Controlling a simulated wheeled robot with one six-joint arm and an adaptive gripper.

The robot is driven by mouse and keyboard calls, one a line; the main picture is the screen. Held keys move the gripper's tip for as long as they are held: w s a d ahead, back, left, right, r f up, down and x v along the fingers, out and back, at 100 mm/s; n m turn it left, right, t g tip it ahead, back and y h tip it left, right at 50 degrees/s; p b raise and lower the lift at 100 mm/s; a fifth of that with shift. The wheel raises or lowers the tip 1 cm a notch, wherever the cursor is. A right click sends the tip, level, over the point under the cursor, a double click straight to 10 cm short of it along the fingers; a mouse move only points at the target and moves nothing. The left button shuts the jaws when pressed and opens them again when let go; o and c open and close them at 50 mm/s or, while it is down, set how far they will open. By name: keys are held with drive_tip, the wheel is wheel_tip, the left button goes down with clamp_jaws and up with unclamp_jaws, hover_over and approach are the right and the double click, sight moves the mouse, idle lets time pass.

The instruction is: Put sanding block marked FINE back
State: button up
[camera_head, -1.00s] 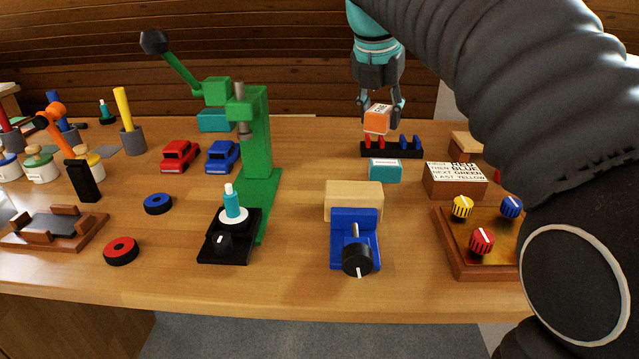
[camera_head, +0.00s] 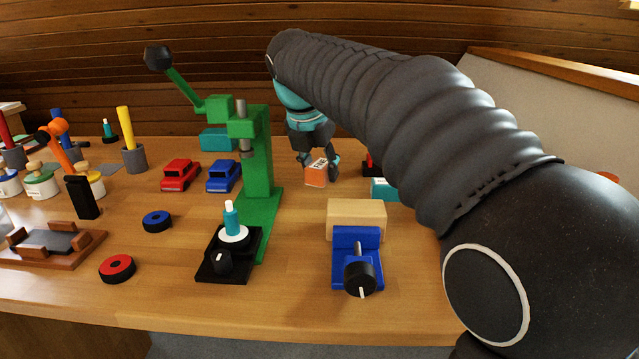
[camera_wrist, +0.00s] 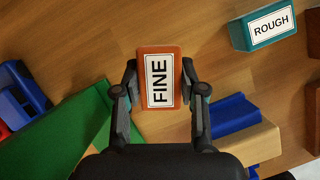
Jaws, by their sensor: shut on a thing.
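The orange sanding block (camera_head: 316,174) has a white label; in the wrist view the block (camera_wrist: 160,51) reads FINE. My gripper (camera_head: 319,170) is shut on it, with one finger on each side. In the head view the block is at or just above the table, right of the green press and behind the wooden block in the blue vice. Whether it touches the table I cannot tell. A teal block marked ROUGH (camera_wrist: 271,27) lies to the right in the wrist view; it also shows partly in the head view (camera_head: 383,189), beside my arm.
The green press (camera_head: 258,170) stands left of my gripper. The blue vice (camera_head: 357,250) with a pale wooden block (camera_head: 356,219) stands in front. Red (camera_head: 180,175) and blue (camera_head: 223,176) toy cars sit further left. My arm hides the right of the table.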

sight(320, 182)
drive_tip(key=shift+f+b, duration=0.3)
drive_tip(key=shift+f, duration=1.3)
drive_tip(key=shift+f, duration=0.15)
drive_tip(key=o, duration=1.1)
drive_tip(key=p+v, duration=0.2)
drive_tip(key=v, duration=1)
drive_tip(key=shift+p, duration=0.3)
